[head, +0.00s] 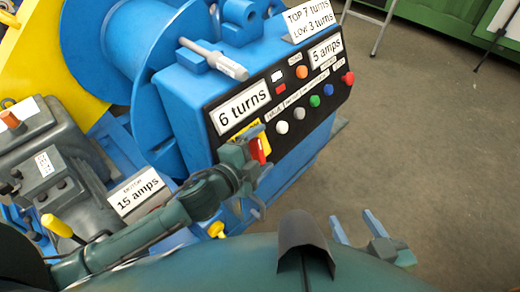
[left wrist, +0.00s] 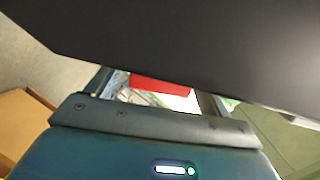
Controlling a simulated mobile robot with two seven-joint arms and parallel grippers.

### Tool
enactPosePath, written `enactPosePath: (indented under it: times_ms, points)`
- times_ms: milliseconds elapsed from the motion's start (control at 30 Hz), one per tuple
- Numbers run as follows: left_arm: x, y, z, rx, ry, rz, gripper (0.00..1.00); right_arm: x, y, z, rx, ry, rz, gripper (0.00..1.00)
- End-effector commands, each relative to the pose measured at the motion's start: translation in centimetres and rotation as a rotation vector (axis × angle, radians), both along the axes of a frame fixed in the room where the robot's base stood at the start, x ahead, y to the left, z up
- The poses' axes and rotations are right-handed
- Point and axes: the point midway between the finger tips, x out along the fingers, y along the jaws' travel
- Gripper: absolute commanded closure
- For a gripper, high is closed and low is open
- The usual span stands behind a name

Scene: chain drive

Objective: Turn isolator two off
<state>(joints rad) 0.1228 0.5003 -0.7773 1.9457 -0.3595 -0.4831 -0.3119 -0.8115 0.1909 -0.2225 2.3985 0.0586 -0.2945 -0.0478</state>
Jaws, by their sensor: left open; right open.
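A red handle (head: 257,149) on a yellow plate (head: 240,129) sits at the lower left of the black control panel; no isolator number is readable on it. My left gripper (head: 262,168) is open right in front of this switch and hides part of it. In the left wrist view, a red piece (left wrist: 162,86) shows between the fingers, beneath a large dark surface; I cannot tell whether the fingers touch it. My right gripper (head: 358,226) is open and empty over the floor, at the lower right of the head view.
The panel (head: 318,105) carries several coloured buttons beside the switch and signs reading "6 turns" and "5 amps". A blue drum (head: 125,45) and a grey motor unit (head: 50,165) marked "15 amps" stand left.

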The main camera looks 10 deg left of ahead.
Motion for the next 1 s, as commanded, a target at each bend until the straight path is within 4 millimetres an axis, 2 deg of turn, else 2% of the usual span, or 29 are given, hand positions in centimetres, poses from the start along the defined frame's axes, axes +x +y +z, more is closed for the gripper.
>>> enactPosePath:
  times_ms: [267,367,700,1000]
  points:
    - [-0.7,0.4,0.2,0.002,0.001,0.000,0.19,0.0,0.0,0.2,0.002,0.001,-0.001,0.47]
    - [-2.1,1.2,0.6,0.001,0.001,0.000,0.19,0.0,0.0,0.5,0.007,-0.002,-0.002,0.47]
    - [-8.3,4.5,2.2,0.000,0.005,0.000,0.19,-0.4,-0.3,1.0,0.025,0.001,-0.015,0.47]
    - [-10.9,6.0,3.1,0.001,0.000,-0.001,0.19,-0.4,-0.4,1.1,0.028,0.000,-0.020,0.47]
